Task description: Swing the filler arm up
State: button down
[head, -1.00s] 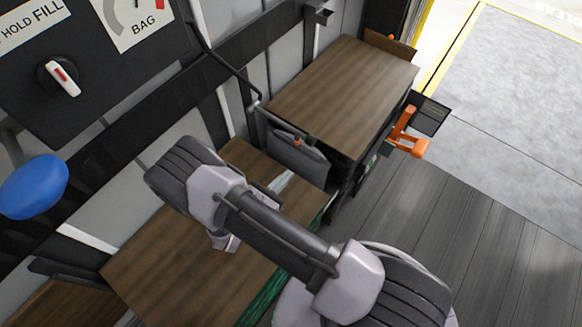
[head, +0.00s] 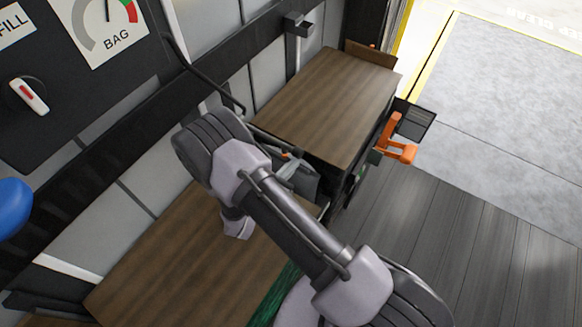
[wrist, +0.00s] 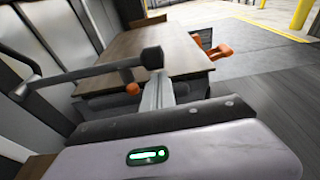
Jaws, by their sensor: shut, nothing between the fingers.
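The filler arm looks like a dark bent bar. In the wrist view the filler arm (wrist: 85,75) runs across from the left and ends in a dark round cap with an orange knob (wrist: 132,88) just below. In the head view my gripper (head: 287,170) is partly hidden near the table's near edge.
A brown wooden-topped table (head: 330,105) lies beyond my gripper, with an orange handle (head: 398,140) at its right side. A nearer wooden surface (head: 170,265) is below my arm. A dark control panel (head: 70,90) stands at left. The floor (head: 440,215) at right is clear.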

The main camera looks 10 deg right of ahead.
notch_tip(320, 180, up, 14)
jog(key=w+a+n+g+h+p, duration=0.1)
jog(key=w+a+n+h+p, duration=0.1)
jog(key=n+p, duration=0.5)
jog(key=w+a+r+n+h+p, duration=0.1)
jog(key=w+a+r+n+p, duration=0.2)
jog(key=w+a+r, duration=0.6)
jog(key=shift+w+a+r+g+p, duration=0.25)
jog(key=shift+r+g+p, duration=0.05)
jog(key=shift+r, duration=0.65)
jog(key=shift+s+d, duration=0.1)
